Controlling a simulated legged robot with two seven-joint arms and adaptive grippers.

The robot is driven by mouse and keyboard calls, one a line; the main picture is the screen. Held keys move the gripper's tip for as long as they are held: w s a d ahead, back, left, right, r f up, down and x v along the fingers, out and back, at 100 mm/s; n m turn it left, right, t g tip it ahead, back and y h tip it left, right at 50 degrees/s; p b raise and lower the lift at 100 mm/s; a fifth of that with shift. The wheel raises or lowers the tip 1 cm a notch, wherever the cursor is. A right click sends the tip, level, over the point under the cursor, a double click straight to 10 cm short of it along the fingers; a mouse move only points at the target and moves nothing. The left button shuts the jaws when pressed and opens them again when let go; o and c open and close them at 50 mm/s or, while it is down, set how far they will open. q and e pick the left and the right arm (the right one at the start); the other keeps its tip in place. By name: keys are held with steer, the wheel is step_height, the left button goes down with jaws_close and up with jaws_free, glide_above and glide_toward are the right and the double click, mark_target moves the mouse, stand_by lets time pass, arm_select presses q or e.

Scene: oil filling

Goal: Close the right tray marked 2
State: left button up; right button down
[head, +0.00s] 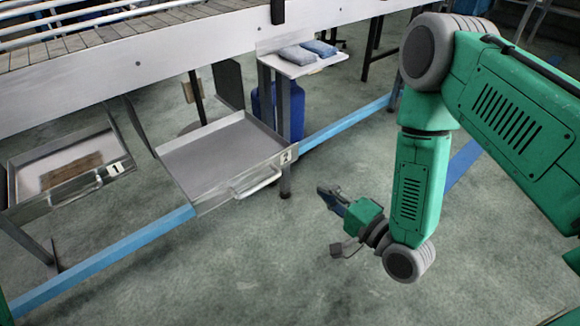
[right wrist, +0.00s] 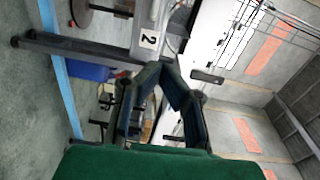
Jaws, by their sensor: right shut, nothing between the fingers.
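The right tray marked 2 (head: 215,150) is a grey metal tray, pulled out from under the conveyor and empty. Its front has a pale bar handle (head: 258,182) and a white label with a 2 (head: 286,157). The label also shows in the right wrist view (right wrist: 149,40), beyond my fingers. My right gripper (head: 323,190) is shut and empty, in the air to the right of the tray and apart from the handle. In the right wrist view its fingertips (right wrist: 158,72) meet. My left gripper is not in view.
Tray 1 (head: 60,190) at left is also pulled out, with a brown piece (head: 72,170) inside. A blue floor-level beam (head: 105,258) runs under the trays. A small shelf (head: 300,66) holds blue packets, with a blue container (head: 264,105) below. The foreground floor is clear.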

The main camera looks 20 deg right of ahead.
steer(key=b, duration=0.4)
glide_toward(282, 152)
steer(key=x, duration=0.7)
steer(key=shift+f, duration=0.2)
steer(key=shift+w+a, duration=0.1)
steer(key=shift+w, duration=0.35)
steer(key=shift+w+r, duration=0.1)
